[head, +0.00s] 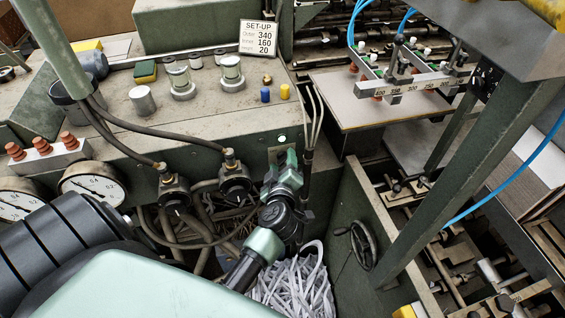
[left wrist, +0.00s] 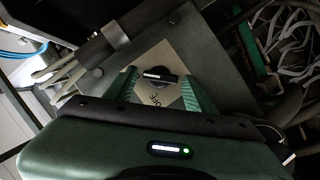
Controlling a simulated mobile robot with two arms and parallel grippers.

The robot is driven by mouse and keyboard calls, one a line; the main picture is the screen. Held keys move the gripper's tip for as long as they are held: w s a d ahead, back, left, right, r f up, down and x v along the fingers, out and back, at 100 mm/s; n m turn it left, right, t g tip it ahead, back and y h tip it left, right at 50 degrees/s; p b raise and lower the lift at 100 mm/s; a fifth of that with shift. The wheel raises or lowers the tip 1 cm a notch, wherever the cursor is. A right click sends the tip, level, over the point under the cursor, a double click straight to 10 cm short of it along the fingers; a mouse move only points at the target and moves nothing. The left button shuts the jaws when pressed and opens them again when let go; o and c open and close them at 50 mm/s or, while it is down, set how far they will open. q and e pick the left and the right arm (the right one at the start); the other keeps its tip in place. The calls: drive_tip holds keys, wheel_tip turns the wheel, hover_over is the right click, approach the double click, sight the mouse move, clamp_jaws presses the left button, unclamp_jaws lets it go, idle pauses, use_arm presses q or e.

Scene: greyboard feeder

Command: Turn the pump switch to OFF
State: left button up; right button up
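The pump switch (left wrist: 160,77) is a black knob with a white pointer line on a beige label plate (left wrist: 178,62), seen in the left wrist view. In the head view my left gripper (head: 285,168) is at the front face of the green console and hides the knob. My right gripper is not in view.
A small lit lamp (head: 282,138) sits above my gripper. Black hoses (head: 125,128) and valves (head: 235,180) are to its left, cables (head: 314,115) to its right. Below are paper strips (head: 300,285); a handwheel (head: 358,245) is at the right. Pressure gauges (head: 92,184) stand at the left.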

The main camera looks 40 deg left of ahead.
use_arm(q)
clamp_jaws()
drive_tip(key=shift+f+n+t+b, duration=0.25)
drive_tip(key=shift+n+t+b, duration=0.3)
drive_tip(key=shift+n, duration=0.35)
drive_tip(key=shift+s+f+n+t+b, duration=0.15)
drive_tip(key=shift+n+t+b, duration=0.2)
drive_tip(key=shift+n+b, duration=0.25)
drive_tip(key=shift+f+n+t+y+b, duration=0.15)
drive_tip(key=shift+n+t+y+b, duration=0.45)
drive_tip(key=shift+n+b, duration=2.3)
drive_tip(key=shift+f+n+t+y+b, duration=0.2)
drive_tip(key=shift+n+t+y+b, duration=0.4)
drive_tip(key=shift+n+b, duration=2.25)
drive_tip(key=shift+f+n+t+y+b, duration=0.15)
drive_tip(key=shift+n+t+y+b, duration=0.9)
drive_tip(key=shift+b, duration=3.2)
drive_tip(key=shift+n+g+h, duration=0.4)
drive_tip(key=shift+g+h, duration=0.05)
